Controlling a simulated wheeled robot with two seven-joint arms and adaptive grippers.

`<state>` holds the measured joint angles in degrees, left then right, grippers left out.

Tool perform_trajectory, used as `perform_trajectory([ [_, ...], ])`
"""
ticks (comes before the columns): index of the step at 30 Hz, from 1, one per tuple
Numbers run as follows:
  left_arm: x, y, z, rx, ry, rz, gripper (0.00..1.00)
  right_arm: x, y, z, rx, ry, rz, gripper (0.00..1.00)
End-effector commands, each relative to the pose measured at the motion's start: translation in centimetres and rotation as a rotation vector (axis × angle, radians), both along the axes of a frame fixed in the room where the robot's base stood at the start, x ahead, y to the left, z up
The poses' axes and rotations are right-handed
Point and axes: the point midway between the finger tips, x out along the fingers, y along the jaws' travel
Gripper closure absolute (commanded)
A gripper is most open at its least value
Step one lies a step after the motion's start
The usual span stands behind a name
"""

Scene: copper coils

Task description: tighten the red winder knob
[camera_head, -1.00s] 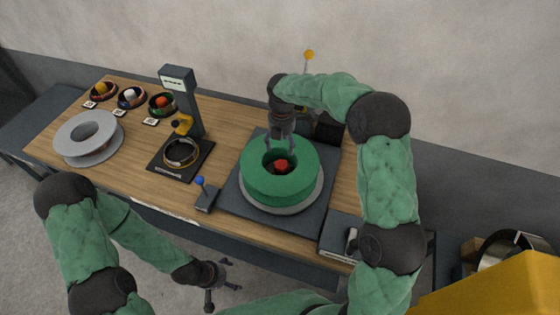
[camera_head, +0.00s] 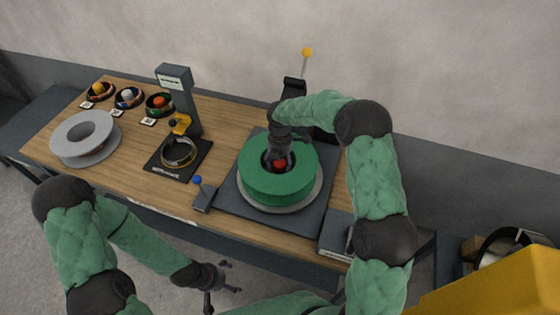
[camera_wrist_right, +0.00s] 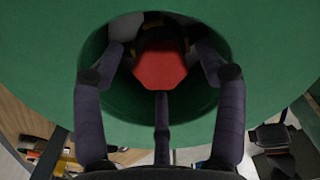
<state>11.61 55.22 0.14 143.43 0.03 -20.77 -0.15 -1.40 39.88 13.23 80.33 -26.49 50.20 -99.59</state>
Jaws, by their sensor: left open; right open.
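The red winder knob (camera_head: 280,163) sits in the centre hole of the green coil (camera_head: 258,183) on the winder. It shows as a red hexagonal shape (camera_wrist_right: 159,70) in the right wrist view. My right gripper (camera_head: 279,160) reaches down into the hole, and its open fingers stand around the knob. In the wrist view the right gripper (camera_wrist_right: 159,75) has fingers on both sides and one below; I cannot tell whether any touches the knob. My left gripper (camera_head: 222,282) is open and empty, low in front of the table.
A grey spool (camera_head: 105,151) lies at the table's left. A stand with a display (camera_head: 174,80) and a yellow hook is in the middle. A blue-tipped lever (camera_head: 203,192) is left of the winder. Several small bowls line the back left. A yellow object (camera_head: 500,290) is at lower right.

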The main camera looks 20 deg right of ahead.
Motion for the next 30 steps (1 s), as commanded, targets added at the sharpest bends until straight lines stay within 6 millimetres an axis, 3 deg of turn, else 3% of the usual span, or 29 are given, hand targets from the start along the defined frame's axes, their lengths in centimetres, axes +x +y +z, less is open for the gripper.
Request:
perform_trajectory([
  [2, 0.00, 0.00, 0.01, 0.000, 0.000, 0.000, 0.15, 0.00, 0.00, 0.01, 0.000, 0.000, 0.000, 0.28],
  [8, 0.00, 0.00, 0.00, 0.000, 0.000, 0.000, 0.15, 0.00, 0.01, 0.01, 0.000, 0.000, 0.000, 0.84],
  [20, 0.00, 0.00, 0.09, 0.000, 0.000, 0.000, 0.15, -0.02, -0.01, 0.02, 0.000, 0.001, -0.046, 0.84],
  [30, 0.00, 0.00, 0.41, 0.000, 0.000, 0.000, 0.15, -0.04, -0.03, 0.05, 0.000, 0.001, -0.280, 0.84],
])
